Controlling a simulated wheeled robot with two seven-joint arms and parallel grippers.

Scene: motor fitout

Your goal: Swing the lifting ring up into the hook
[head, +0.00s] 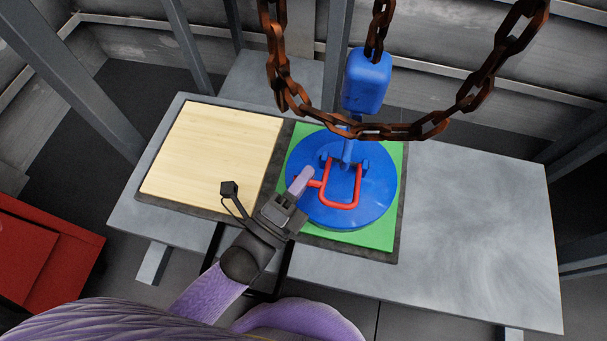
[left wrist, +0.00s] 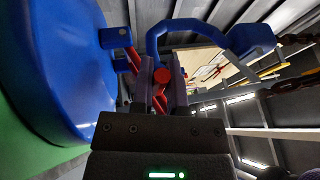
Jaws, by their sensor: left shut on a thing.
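The red lifting ring (head: 341,205) is a U-shaped bar hinged at two blue lugs on the round blue lid (head: 384,194). It reaches from the lugs toward me and looks tilted up off the lid; the exact angle is hard to tell. My left gripper (head: 302,182) is shut on the red side stub of the ring, whose round end (left wrist: 162,75) shows between the fingers in the left wrist view. The blue hook (head: 347,151) hangs over the lugs, and its curve (left wrist: 188,27) is clear in the left wrist view. The ring looks apart from it. My right gripper is not in view.
The blue hook block (head: 367,82) hangs on a rusty chain (head: 377,30), with a large chain loop (head: 440,125) drooping around it. The lid sits on a green pad (head: 376,238). A wooden board (head: 215,150) lies left. The grey table (head: 480,230) is clear at right.

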